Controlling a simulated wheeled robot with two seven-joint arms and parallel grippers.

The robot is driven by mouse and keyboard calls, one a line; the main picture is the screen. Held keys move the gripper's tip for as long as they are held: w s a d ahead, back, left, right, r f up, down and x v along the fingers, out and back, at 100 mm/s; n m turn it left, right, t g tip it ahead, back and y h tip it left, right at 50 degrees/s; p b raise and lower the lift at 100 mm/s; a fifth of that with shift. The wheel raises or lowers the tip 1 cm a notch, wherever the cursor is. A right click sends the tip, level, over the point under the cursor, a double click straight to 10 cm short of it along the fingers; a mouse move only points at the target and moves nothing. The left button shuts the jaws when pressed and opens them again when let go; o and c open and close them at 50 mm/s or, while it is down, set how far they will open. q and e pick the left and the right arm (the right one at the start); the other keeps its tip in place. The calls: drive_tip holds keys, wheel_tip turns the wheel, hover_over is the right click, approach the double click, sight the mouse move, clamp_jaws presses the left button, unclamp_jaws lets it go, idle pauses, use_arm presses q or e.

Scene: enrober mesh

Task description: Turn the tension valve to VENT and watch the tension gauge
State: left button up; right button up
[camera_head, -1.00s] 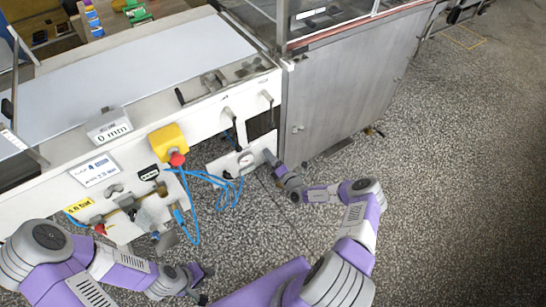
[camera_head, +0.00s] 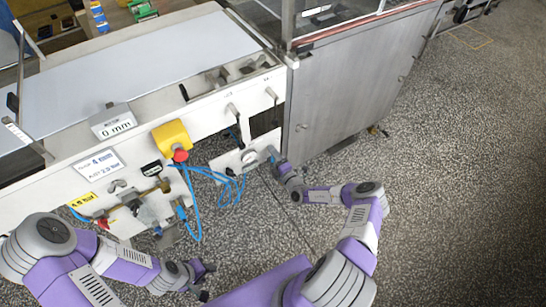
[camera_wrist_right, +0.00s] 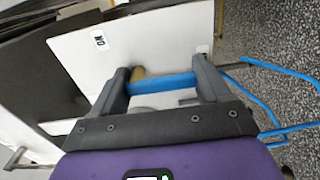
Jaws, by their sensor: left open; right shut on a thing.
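The tension valve's blue lever (camera_wrist_right: 160,83) runs across between the fingers of my right gripper (camera_wrist_right: 163,85) in the right wrist view. A brass part (camera_wrist_right: 137,73) shows just behind it. My right gripper is shut on this lever, beside a small white panel low on the machine. In the head view, my right gripper (camera_head: 273,156) hides most of the valve. The tension gauge (camera_head: 249,157), a small round dial, sits on that panel just left of the gripper; its needle is too small to read. My left gripper (camera_head: 204,281) is open and empty, low over the floor.
Blue hoses (camera_head: 226,187) hang below the panel, left of my right gripper. A yellow box with a red button (camera_head: 174,140) and brass fittings (camera_head: 153,198) are on the machine's front. A grey metal cabinet (camera_head: 345,90) stands to the right. Open speckled floor lies at right.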

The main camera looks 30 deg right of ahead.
drive_tip(key=o, duration=1)
drive_tip(key=s+p, duration=0.1)
drive_tip(key=s, duration=0.4)
drive_tip(key=s+p, duration=0.1)
drive_tip(key=s, duration=0.1)
drive_tip(key=shift+s+d+p, duration=0.3)
drive_tip(key=shift+p, duration=0.05)
